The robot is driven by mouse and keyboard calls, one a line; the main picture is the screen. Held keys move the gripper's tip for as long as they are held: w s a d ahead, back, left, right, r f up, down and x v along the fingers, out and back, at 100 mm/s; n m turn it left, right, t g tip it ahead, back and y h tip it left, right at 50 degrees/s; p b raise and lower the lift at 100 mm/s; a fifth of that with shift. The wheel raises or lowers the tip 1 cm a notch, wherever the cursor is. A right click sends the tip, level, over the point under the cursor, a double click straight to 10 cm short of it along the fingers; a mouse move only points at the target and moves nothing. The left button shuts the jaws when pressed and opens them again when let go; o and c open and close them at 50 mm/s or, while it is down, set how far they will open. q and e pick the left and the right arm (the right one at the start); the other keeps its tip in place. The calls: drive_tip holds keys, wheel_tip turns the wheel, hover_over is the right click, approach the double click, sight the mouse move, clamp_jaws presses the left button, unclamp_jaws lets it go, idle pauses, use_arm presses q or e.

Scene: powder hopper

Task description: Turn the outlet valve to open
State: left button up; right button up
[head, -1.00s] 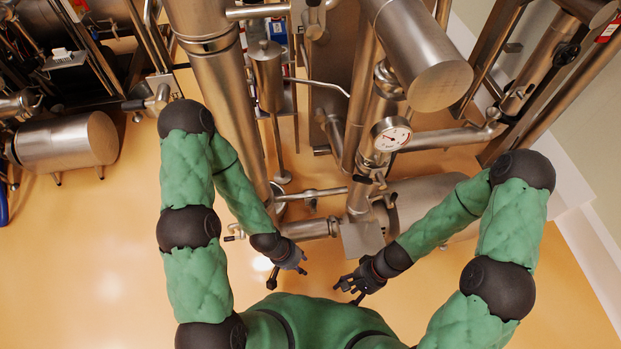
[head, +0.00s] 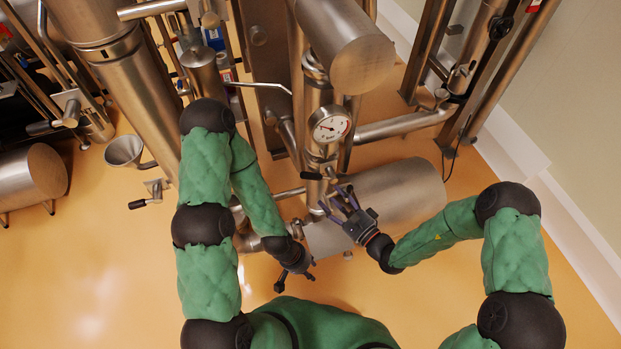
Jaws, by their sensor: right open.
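Which valve is the outlet valve is not certain. A small valve with a black handle (head: 312,176) sits on the vertical pipe below the dial gauge. Another black-handled valve (head: 145,202) is low at the left, beside a funnel. My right gripper (head: 334,204) is open and empty, its spread dark fingers just below and right of the gauge pipe's valve, apparently apart from it. My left gripper (head: 296,278) hangs low, below the pipework. Its fingers are small and dark, so I cannot tell whether it is open or shut.
The dial gauge (head: 330,125) faces up on the pipe. A large horizontal cylinder (head: 405,190) lies behind my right gripper. A thick tube (head: 350,52) juts out above. A steel funnel (head: 124,150) is at the left. The orange floor (head: 100,270) is clear at lower left.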

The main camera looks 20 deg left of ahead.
sight(310, 178)
drive_tip(key=b+x, duration=0.2)
drive_tip(key=x, duration=0.8)
drive_tip(key=shift+w+a, duration=0.15)
drive_tip(key=shift+a, duration=0.15)
clamp_jaws()
